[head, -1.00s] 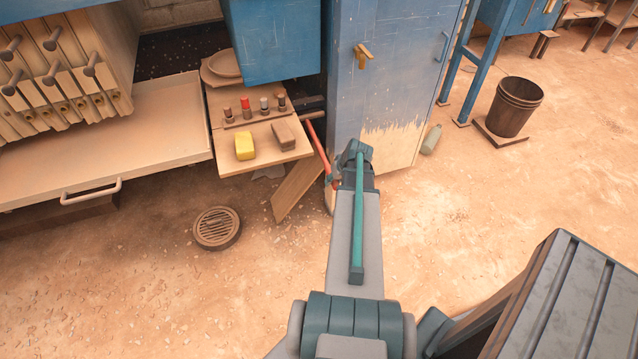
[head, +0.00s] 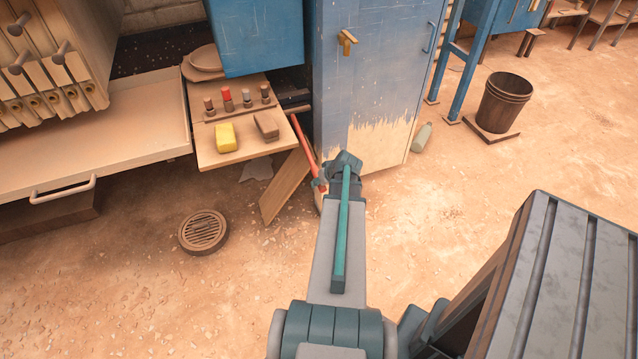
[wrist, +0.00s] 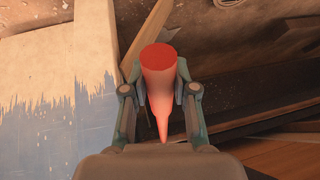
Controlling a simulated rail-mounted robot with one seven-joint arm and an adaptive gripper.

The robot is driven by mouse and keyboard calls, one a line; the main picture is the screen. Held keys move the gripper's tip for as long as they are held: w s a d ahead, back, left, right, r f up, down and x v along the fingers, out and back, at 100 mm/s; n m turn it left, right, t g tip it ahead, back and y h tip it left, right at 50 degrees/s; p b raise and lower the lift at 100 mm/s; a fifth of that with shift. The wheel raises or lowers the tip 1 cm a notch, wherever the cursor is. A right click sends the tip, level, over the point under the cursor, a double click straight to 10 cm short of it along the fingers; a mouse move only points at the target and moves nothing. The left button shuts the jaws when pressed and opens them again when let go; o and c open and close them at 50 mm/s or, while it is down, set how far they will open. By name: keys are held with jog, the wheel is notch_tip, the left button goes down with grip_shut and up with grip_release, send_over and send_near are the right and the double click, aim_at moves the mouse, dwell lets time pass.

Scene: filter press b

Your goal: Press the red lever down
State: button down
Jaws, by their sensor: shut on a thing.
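The red lever (head: 305,145) slants down and toward me beside the blue cabinet in the head view, its near end low at my gripper. My gripper (head: 321,187) is at that near end, and part of it is hidden behind my own wrist. In the wrist view, the lever's red grip (wrist: 160,80) sits between the two fingers of my gripper (wrist: 160,72), which are shut on it. The lever's pivot is not clearly visible.
The blue cabinet (head: 375,70) stands just right of the lever. A shelf (head: 250,150) with a yellow block (head: 227,138) and a brown block (head: 266,126) is to its left. A leaning board (head: 284,188) is close by. A drain cover (head: 203,232) lies on open floor.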

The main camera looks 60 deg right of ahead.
jog(key=shift+f, duration=0.25)
jog(key=c, duration=0.9)
grip_release()
jog(key=v, duration=1.2)
jog(key=shift+d, duration=0.15)
